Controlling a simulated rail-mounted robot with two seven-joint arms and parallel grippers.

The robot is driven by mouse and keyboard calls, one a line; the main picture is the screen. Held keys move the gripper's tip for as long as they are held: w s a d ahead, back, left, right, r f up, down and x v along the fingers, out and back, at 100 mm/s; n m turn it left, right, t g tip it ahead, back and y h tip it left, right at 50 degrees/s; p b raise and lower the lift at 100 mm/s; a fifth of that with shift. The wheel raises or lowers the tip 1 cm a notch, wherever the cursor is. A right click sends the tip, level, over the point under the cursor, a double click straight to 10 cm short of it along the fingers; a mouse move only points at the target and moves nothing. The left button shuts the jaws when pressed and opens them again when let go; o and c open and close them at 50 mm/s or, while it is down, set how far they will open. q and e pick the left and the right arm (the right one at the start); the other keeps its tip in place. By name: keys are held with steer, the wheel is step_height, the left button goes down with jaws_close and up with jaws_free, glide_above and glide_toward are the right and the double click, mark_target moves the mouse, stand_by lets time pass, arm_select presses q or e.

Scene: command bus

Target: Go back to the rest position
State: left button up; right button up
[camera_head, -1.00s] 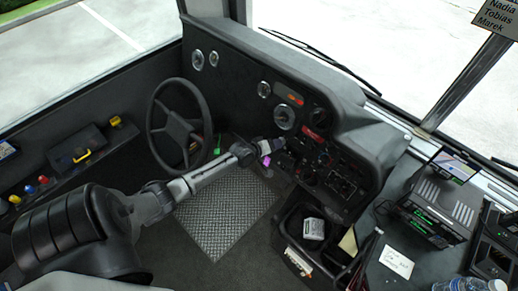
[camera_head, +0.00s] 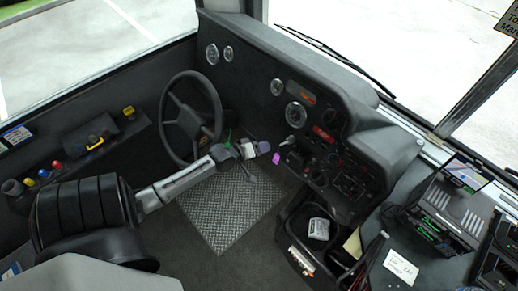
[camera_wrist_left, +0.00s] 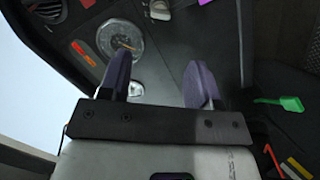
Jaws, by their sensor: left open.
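My left gripper (camera_head: 262,148) reaches in from the left, over the ridged floor plate and close in front of the dashboard (camera_head: 335,150). In the left wrist view its two dark purple fingers (camera_wrist_left: 160,82) stand apart with nothing between them. A round gauge (camera_wrist_left: 120,40) and a knob lie beyond the fingers. My right gripper is in neither view.
The steering wheel (camera_head: 191,116) stands just left of and behind the left gripper. A black bin (camera_head: 293,222) with items is at lower right, beside a desk with devices (camera_head: 443,213).

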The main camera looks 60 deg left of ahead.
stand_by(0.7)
arm_select(q)
steer(key=s+d+f+m+g, duration=0.25)
steer(key=s+m+g, duration=0.2)
steer(key=m, duration=0.35)
steer(key=s+d+r+m+g+p, duration=0.1)
steer(key=s+d+r+m+p, duration=0.1)
steer(key=s+d+r, duration=0.2)
steer(key=s+d+r+m+g+h+p, duration=0.1)
steer(key=s+d+r+m+g+p, duration=0.1)
steer(key=d, duration=0.9)
steer(key=s+d+r+m+g+p, duration=0.1)
steer(key=s+d+r+m+p, duration=0.1)
steer(key=s+d+r, duration=0.4)
steer(key=s+d+p, duration=0.1)
steer(key=s+d, duration=0.1)
steer(key=shift+s+d+m+g+p, duration=0.15)
steer(key=shift+s+m+g+p, duration=0.15)
steer(key=shift+g+p, duration=0.05)
